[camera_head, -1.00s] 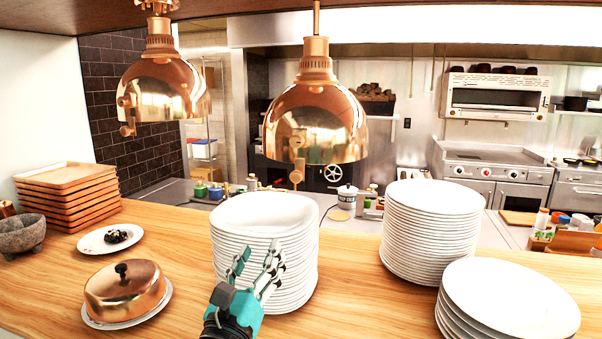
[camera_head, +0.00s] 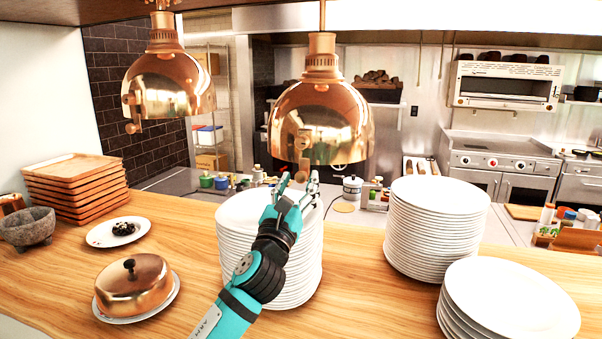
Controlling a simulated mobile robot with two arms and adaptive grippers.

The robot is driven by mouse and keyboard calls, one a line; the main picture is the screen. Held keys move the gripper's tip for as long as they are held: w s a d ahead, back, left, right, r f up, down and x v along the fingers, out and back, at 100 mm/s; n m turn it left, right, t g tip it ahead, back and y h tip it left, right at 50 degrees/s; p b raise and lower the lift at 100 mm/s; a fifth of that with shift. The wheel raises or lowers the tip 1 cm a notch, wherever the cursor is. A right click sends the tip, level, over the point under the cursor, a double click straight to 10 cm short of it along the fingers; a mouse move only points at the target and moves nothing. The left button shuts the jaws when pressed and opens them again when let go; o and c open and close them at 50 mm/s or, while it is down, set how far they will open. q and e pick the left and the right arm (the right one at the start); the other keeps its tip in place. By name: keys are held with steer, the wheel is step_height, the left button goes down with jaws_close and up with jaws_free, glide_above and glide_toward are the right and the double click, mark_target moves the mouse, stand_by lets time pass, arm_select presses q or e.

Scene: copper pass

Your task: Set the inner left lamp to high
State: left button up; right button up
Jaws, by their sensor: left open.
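Two copper heat lamps hang over the wooden counter. The nearer, right-hand copper lamp (camera_head: 335,115) hangs above a stack of plates, with a small copper lever (camera_head: 303,158) hanging at its front lower rim. The other copper lamp (camera_head: 168,85) hangs at the left, with its own lever (camera_head: 132,118) at its left side. My left gripper (camera_head: 297,186) is open, its fingers pointing up just below the lever of the right-hand lamp. I cannot tell whether a finger touches the lever. My right gripper is not in view.
A tall plate stack (camera_head: 235,245) stands behind and below my left arm. More plates are stacked in a second pile (camera_head: 432,235) and a front-right pile (camera_head: 510,300). A copper cloche (camera_head: 135,285), a stone mortar (camera_head: 28,228) and wooden trays (camera_head: 75,185) occupy the left.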

arm_select(q)
steer(key=shift+x, duration=1.05)
jaws_close()
